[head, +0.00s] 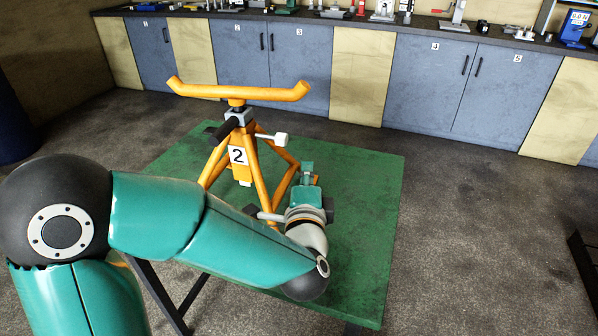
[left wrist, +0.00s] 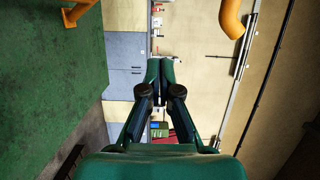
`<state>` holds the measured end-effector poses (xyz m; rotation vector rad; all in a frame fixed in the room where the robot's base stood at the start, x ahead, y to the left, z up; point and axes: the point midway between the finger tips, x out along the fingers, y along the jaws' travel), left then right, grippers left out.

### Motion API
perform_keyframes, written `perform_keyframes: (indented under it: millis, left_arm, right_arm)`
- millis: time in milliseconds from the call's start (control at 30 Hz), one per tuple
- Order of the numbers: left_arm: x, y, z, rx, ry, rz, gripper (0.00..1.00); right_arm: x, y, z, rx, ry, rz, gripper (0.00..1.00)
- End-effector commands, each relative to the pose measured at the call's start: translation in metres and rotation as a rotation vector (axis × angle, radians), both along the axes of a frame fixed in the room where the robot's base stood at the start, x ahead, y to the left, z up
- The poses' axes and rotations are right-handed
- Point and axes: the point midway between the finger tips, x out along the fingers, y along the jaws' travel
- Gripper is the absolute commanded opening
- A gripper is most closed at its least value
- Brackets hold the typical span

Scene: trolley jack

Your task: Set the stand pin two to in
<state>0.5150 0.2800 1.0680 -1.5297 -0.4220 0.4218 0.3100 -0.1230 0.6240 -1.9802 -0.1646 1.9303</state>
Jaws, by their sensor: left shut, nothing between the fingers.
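The orange stand with the number 2 plate (head: 238,156) stands upright on the green table (head: 365,210). A wide orange cradle bar (head: 240,91) tops it. A black grip (head: 222,131) points out to the left. My left gripper (head: 307,170) is beside the stand's right legs, apart from the pin head. In the left wrist view its fingers (left wrist: 160,72) are together and empty. My right gripper is not in view.
A long workbench (head: 420,22) with numbered blue cabinets and several tools runs along the back wall. My left arm crosses in front of the stand and hides part of its legs. The table's right side is clear. A blue drum (head: 12,125) stands at the far left.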

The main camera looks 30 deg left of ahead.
Motion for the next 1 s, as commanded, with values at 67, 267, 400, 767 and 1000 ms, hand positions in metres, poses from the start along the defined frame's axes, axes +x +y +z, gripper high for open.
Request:
perform_keyframes:
  millis: [67,267,400,767,1000]
  left_arm:
    - [0.014,0.007,0.000,-0.001,0.002,0.001,0.00]
    - [0.051,0.027,0.001,0.001,0.002,-0.002,0.00]
    - [0.068,0.043,0.001,0.000,0.001,-0.001,0.00]
    - [0.057,0.072,0.000,0.000,0.001,-0.010,0.00]
    - [0.057,0.072,0.000,0.001,0.001,-0.011,0.00]
  right_arm:
    - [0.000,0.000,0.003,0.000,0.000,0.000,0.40]
    - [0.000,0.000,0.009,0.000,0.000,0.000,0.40]
    - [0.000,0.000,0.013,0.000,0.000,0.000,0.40]
    - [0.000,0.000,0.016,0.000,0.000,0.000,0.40]
    - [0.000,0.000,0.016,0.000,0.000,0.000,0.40]
